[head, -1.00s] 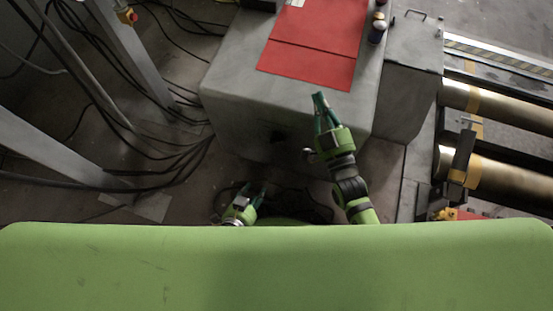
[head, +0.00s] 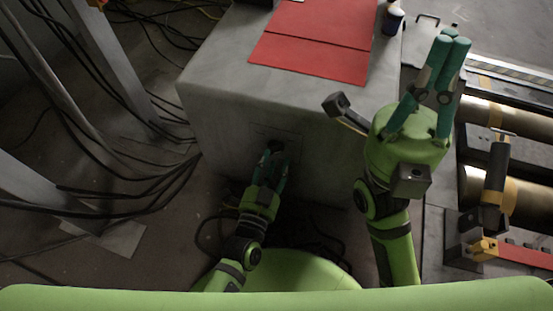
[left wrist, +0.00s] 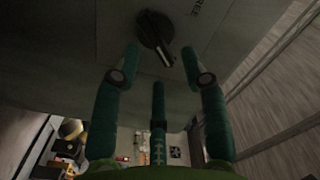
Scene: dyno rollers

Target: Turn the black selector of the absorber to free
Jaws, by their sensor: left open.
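The black selector (left wrist: 165,50) shows at the top of the left wrist view, a round dial with a bar handle slanting down to the right. The word FREE is printed to its right on the grey front of the absorber cabinet (head: 240,75). My left gripper (head: 273,157) is low at the cabinet front in the head view and hides much of the selector there. In the left wrist view my left gripper (left wrist: 160,58) is open, its fingers on either side of the handle; contact is unclear. My right gripper (head: 450,42) is raised right of the cabinet, fingertips together and empty.
Red sheets (head: 312,42) and a small bottle (head: 393,20) are on the cabinet top. Brass-coloured rollers (head: 520,195) lie at the right. Black cables (head: 130,180) and grey posts (head: 105,65) stand at the left.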

